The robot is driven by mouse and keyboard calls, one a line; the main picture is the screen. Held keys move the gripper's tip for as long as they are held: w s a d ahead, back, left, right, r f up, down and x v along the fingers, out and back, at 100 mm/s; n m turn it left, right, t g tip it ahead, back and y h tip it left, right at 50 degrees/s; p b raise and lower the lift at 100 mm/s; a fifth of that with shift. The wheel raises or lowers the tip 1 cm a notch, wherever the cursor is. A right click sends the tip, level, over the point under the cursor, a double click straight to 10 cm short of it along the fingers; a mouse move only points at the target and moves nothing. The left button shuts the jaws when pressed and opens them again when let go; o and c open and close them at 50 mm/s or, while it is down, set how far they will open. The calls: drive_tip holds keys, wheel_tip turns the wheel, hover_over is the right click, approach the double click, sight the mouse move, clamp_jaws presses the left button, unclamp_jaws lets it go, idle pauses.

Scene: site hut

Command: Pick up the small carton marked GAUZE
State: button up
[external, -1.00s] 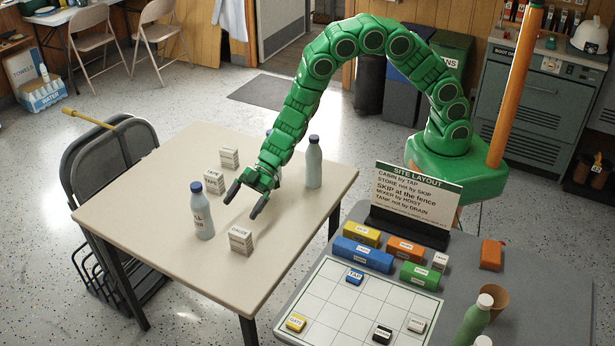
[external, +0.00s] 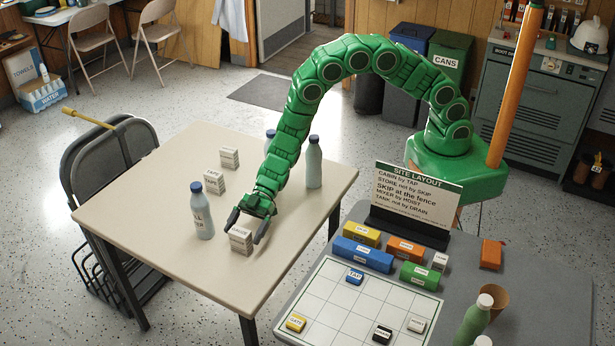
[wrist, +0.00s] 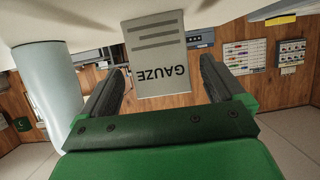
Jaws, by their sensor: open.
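The small white carton marked GAUZE (external: 241,241) stands on the beige table (external: 150,235) near its front edge. In the wrist view the carton (wrist: 155,55) appears upside down, with its GAUZE label facing the camera. My gripper (external: 248,231) is open at the carton, with one finger on each side of it. In the wrist view my gripper's fingers (wrist: 157,88) are spread wider than the carton, with gaps showing on both sides. Whether a finger touches it in the external view I cannot tell.
A labelled bottle (external: 202,212) stands just left of the carton and shows close by in the wrist view (wrist: 45,85). Two more cartons (external: 215,181) (external: 229,158) and another bottle (external: 314,163) stand farther back. A bottle (external: 270,138) is partly hidden behind my arm.

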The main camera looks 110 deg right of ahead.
sight(237, 242)
drive_tip(key=shift+r+x, duration=0.2)
drive_tip(key=shift+x, duration=0.95)
drive_tip(key=shift+r+x, duration=0.15)
drive_tip(key=shift+x, duration=0.95)
drive_tip(key=shift+a, duration=0.15)
drive_tip(key=shift+c, duration=0.3)
drive_tip(key=c, duration=1)
